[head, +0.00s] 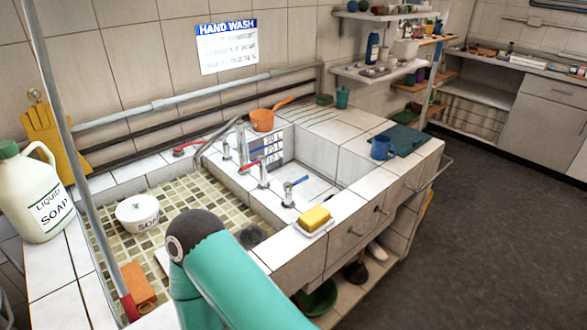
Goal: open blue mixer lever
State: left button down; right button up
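A second blue lever (258,150) shows farther back, near the middle of the sink. Which of the two is the mixer lever I cannot tell, nor whether either is open. Red levers show beside them, one near the middle (248,167) and one at the back left (190,146). A teal arm link of mine with a dark joint fills the lower middle and hides part of the sink front. Neither gripper is in view.
A yellow sponge (314,217) lies on the front ledge. A soap jug (38,195) and thin grey pole (81,175) stand left. A white pot (138,213) sits in the left basin.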

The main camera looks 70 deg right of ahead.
aim_at(288, 186)
jog(key=z, duration=0.25)
jog(key=k, duration=1.25)
jog(key=z, duration=0.7)
jog(key=i, duration=1.05)
jog(key=z, duration=0.05)
